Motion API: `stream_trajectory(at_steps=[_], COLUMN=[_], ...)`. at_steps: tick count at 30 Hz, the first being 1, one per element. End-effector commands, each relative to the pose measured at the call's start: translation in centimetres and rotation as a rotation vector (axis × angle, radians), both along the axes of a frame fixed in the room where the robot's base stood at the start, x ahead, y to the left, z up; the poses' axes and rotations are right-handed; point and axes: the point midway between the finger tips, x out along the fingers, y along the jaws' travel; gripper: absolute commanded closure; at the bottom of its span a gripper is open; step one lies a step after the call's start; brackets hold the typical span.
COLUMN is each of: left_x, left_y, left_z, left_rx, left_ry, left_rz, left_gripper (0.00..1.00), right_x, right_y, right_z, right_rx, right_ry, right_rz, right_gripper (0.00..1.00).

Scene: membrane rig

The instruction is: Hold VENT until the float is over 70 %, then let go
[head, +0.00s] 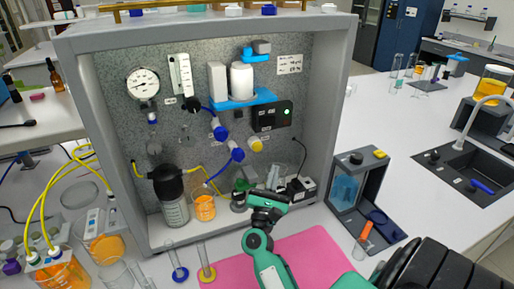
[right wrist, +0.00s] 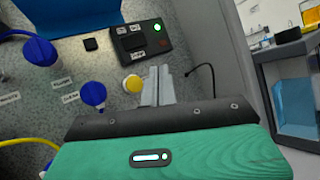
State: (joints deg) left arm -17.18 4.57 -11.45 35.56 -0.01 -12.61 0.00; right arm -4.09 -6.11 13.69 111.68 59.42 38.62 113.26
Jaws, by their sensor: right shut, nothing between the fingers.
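A yellow round knob or button (head: 256,145) sits on the grey speckled panel, below a black box (head: 271,116) with a lit green light. The yellow button also shows in the right wrist view (right wrist: 132,84). I cannot read which control is marked VENT. A white upright flow gauge (head: 181,76) is on the panel's upper left; its float is too small to read. My right gripper (head: 276,176) is shut and empty, in front of the panel and below the yellow button. In the right wrist view its grey fingers (right wrist: 158,84) appear just right of the button; contact cannot be told. My left gripper is out of view.
Blue valve knobs (head: 220,133) sit left of the yellow button. A round dial gauge (head: 142,83), a dark-capped bottle (head: 171,195) and an orange-filled beaker (head: 205,207) are at left. Two cylinders stand in front near a pink mat (head: 310,252). A grey open-fronted box (head: 357,188) stands at right.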

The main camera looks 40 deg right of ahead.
Motion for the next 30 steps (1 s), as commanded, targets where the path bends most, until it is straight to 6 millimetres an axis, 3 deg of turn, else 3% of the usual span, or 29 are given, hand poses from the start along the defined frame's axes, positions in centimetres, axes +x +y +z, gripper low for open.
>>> stream_trajectory(at_steps=[10,22,30], left_x=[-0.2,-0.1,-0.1], left_y=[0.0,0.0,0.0], left_z=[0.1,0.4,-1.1], left_rx=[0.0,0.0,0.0], left_ry=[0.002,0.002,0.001], left_rz=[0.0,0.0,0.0], left_gripper=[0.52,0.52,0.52], right_x=[0.9,6.1,8.2], right_y=[-0.2,-1.9,-2.5], right_z=[0.1,0.1,-0.1], right_rx=[-0.004,-0.004,-0.004], right_ry=[0.001,0.002,0.003], right_rz=[0.001,0.001,0.002], right_gripper=[1.0,1.0,1.0])
